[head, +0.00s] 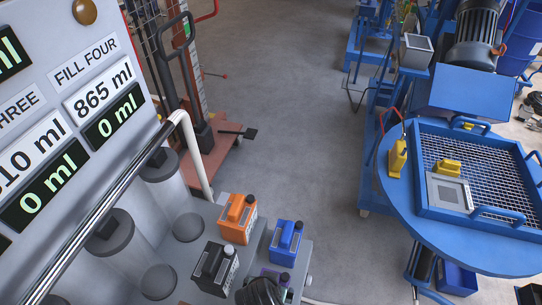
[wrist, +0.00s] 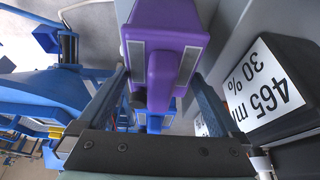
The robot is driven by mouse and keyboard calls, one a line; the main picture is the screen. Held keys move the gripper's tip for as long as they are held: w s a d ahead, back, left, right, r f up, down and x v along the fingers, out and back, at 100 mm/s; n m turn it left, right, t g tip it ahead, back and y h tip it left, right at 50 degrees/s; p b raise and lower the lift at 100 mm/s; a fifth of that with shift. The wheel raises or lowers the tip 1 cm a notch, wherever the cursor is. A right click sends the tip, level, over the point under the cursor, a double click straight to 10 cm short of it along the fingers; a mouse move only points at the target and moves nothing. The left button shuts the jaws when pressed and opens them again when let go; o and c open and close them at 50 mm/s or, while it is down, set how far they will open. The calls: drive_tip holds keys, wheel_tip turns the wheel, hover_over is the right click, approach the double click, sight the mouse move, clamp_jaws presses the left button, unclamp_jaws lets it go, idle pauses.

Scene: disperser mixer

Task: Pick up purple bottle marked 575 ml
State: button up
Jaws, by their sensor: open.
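The purple bottle (wrist: 165,45) fills the top middle of the wrist view, with grey strips on its sides. Its 575 ml marking is not readable. My gripper (wrist: 160,76) is open, one finger on each side of the purple bottle's narrow raised part. I cannot tell whether either finger touches it. In the head view, my gripper (head: 262,291) covers most of the purple bottle (head: 269,272) at the bottom edge.
A black bottle (head: 214,268) stands left of my gripper; a label reading 465 ml 30 % shows on a black bottle (wrist: 272,85) in the wrist view. Orange (head: 237,218) and blue (head: 284,242) bottles stand close by. A blue round table (head: 440,240) is at right.

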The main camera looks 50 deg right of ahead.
drive_tip(key=shift+x, duration=0.8)
clamp_jaws()
drive_tip(key=shift+w+d+r, duration=0.1)
drive_tip(key=shift+w+r, duration=0.05)
drive_tip(key=shift+r, duration=0.05)
